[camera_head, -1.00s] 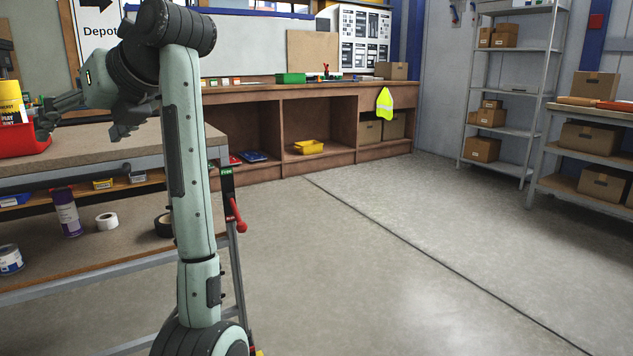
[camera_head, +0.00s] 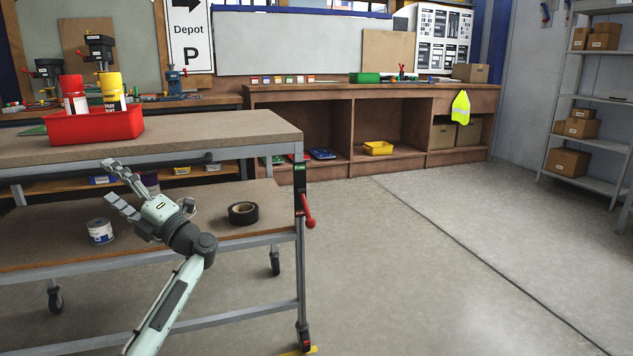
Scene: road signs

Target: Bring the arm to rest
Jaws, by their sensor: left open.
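My left gripper (camera_head: 119,188) is in the left part of the head view, on the end of my left arm (camera_head: 172,303), which comes up from the bottom edge. Its fingers are spread apart with nothing between them. It is in front of the wheeled workbench (camera_head: 215,134), overlapping the front of its shelves in the picture. My right gripper is out of view.
A red bin (camera_head: 95,126) with spray cans stands on the workbench top. Black tape (camera_head: 243,213) and a tin (camera_head: 100,231) sit on its lower shelf. A red lever (camera_head: 308,211) sticks out at its right corner. The floor (camera_head: 430,270) to the right is clear.

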